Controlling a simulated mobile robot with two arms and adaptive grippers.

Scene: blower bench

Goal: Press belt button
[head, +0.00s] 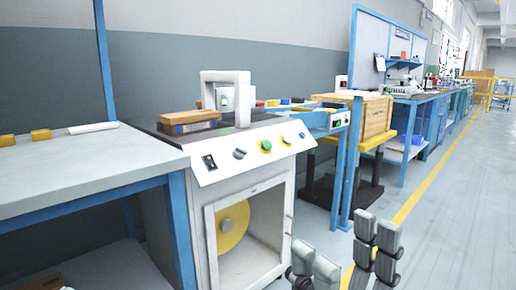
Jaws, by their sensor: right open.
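A white machine cabinet (245,205) stands in the middle of the head view. My right gripper (345,243) is open and empty low in the view, in front of the cabinet, apart from every button. My left gripper is out of view.
A grey-topped blue bench (75,165) with yellow blocks (40,135) fills the left. A wooden crate (376,119) on a yellow-edged stand and a blue post (350,165) stand right of the belt unit. Floor (465,210) at the right is clear.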

